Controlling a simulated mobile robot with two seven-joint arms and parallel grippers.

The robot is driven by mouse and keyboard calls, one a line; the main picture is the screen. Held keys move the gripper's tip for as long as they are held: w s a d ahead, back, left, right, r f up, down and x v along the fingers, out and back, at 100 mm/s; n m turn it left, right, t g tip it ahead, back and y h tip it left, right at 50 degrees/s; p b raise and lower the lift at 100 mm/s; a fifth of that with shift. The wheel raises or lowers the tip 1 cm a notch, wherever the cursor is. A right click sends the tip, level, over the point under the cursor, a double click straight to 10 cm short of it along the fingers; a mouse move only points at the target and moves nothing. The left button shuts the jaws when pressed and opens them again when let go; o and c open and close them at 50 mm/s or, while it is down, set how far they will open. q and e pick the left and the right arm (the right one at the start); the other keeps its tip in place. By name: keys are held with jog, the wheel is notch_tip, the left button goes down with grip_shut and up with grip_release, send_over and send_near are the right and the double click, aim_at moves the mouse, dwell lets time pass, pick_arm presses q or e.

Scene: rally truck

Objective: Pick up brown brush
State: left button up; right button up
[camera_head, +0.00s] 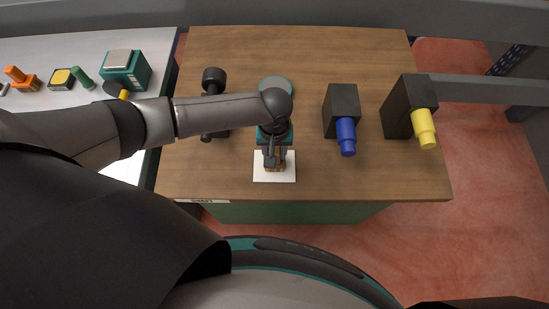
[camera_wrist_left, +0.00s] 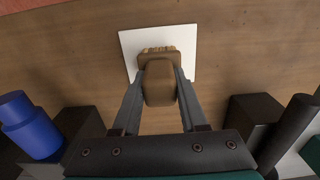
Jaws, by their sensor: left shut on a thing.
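The brown brush (camera_wrist_left: 160,85) is between the two fingers of my left gripper (camera_wrist_left: 162,78) in the left wrist view, with its tan bristles toward the white square. My left gripper (camera_head: 273,163) is shut on the brush. In the head view the brush (camera_head: 281,166) is mostly hidden behind the gripper, over the white square (camera_head: 287,176) near the table's front edge. I cannot tell whether the bristles touch the square. My right gripper does not show.
A white table (camera_head: 60,50) on the left holds several small objects.

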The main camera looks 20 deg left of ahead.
pick_arm(q)
jog(key=shift+r, duration=0.1)
grip_shut()
notch_tip(320, 180, up, 20)
jog(key=p, duration=0.2)
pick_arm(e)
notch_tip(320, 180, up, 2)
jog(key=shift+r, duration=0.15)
pick_arm(q)
jog(key=shift+w, duration=0.1)
